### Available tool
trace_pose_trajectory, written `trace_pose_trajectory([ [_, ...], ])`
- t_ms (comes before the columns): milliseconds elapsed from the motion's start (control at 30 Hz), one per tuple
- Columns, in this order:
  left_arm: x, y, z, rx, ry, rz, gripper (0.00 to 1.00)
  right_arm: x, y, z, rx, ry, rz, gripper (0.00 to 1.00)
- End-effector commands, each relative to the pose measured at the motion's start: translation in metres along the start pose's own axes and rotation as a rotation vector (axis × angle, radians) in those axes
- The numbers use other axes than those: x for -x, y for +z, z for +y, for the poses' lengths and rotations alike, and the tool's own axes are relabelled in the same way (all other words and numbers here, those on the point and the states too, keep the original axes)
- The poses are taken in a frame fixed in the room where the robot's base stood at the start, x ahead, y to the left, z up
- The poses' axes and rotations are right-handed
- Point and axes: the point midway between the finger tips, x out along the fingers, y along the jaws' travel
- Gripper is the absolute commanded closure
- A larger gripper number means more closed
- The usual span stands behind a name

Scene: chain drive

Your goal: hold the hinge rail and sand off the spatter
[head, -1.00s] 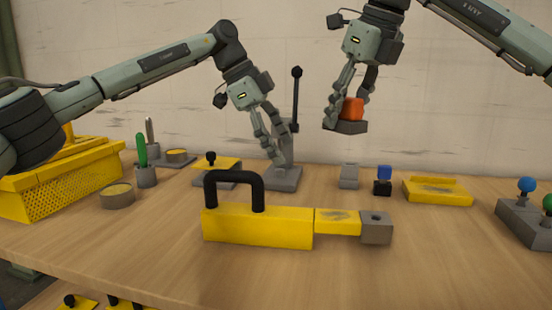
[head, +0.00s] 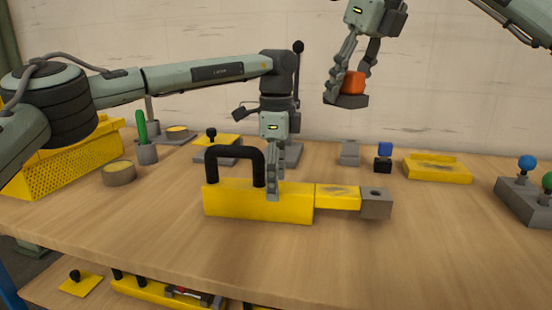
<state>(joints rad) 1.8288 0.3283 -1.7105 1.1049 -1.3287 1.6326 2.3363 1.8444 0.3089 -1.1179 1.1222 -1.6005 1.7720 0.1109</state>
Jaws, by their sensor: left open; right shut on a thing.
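A yellow guard (head: 235,205) with a black arched handle (head: 235,152) lies mid-table. From its right side the narrower yellow hinge rail (head: 338,203) runs to a grey end block (head: 377,203). Dark spatter marks show on the rail's top. My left gripper (head: 273,192) points down at the guard, just right of the handle. My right gripper (head: 354,82) is shut on an orange-topped grey sanding block (head: 346,101), held in the air above and behind the rail.
A yellow plate with dark marks (head: 437,168) and a small blue-topped block (head: 384,150) sit behind right. A base with coloured knobs (head: 527,200) is at the far right. A yellow perforated box (head: 70,165) and cups (head: 118,173) stand left. The table front is clear.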

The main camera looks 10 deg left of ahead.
Motion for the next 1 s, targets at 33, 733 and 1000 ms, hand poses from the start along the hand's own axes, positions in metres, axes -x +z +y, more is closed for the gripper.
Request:
trace_pose_trajectory([
  [33, -0.006, 0.000, 0.000, 0.000, 0.001, 0.000, 0.28, 0.001, 0.000, 0.000, 0.000, 0.000, -0.001, 0.93],
  [733, -0.018, 0.000, 0.000, -0.001, 0.000, 0.001, 0.57, 0.001, 0.000, 0.000, 0.000, 0.000, -0.001, 0.93],
  [1000, -0.018, 0.000, 0.000, -0.001, -0.001, 0.001, 0.91, 0.001, 0.000, 0.000, 0.000, 0.000, -0.001, 0.93],
])
